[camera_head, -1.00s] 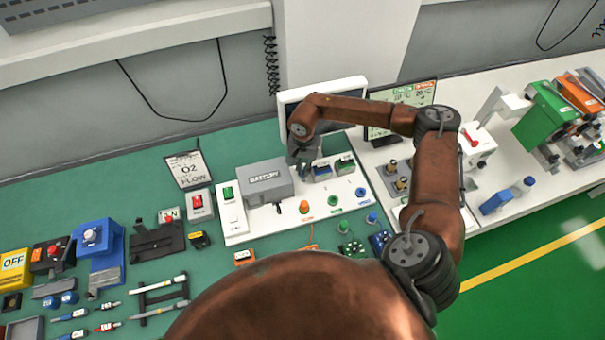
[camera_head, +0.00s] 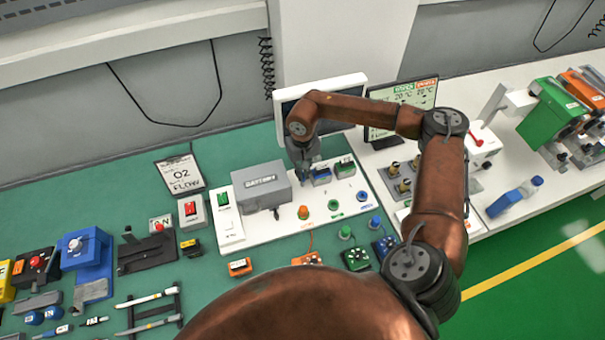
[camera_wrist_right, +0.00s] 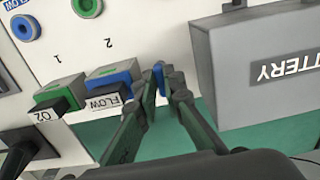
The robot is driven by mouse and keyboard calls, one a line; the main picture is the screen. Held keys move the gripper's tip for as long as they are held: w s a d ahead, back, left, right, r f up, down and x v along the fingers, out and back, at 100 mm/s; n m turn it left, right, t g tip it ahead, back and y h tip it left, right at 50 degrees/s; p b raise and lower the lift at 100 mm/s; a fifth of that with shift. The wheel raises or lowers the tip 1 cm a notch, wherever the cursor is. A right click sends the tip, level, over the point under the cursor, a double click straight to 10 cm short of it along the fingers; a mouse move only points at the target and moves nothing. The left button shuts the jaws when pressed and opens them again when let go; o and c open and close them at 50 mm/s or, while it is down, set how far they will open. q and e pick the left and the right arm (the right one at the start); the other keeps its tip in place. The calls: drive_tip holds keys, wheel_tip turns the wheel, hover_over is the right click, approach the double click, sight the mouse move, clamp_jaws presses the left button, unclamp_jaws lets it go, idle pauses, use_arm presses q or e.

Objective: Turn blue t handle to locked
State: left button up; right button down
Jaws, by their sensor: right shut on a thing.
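My right gripper (camera_head: 303,170) reaches down to the white panel (camera_head: 288,222), just right of the grey battery box (camera_head: 260,187). In the right wrist view, its fingers (camera_wrist_right: 163,92) are closed around a small blue handle (camera_wrist_right: 159,72), of which only a narrow part shows between the fingertips. Its turn angle and any lock marking cannot be made out. In the head view the gripper hides the handle. My left gripper is not in view.
A blue FLOW block (camera_wrist_right: 112,77) and a green O2 block (camera_wrist_right: 61,92) stand close beside the fingers. The battery box (camera_wrist_right: 256,70) stands close on the other side. A monitor (camera_head: 402,108) stands behind. Several coloured connectors sit on the panel's front part.

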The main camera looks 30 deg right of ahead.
sight(303, 175)
idle(0.3)
drive_tip(key=c, duration=2)
unclamp_jaws()
drive_tip(key=shift+c, duration=0.2)
wheel_tip(303, 175, up, 12)
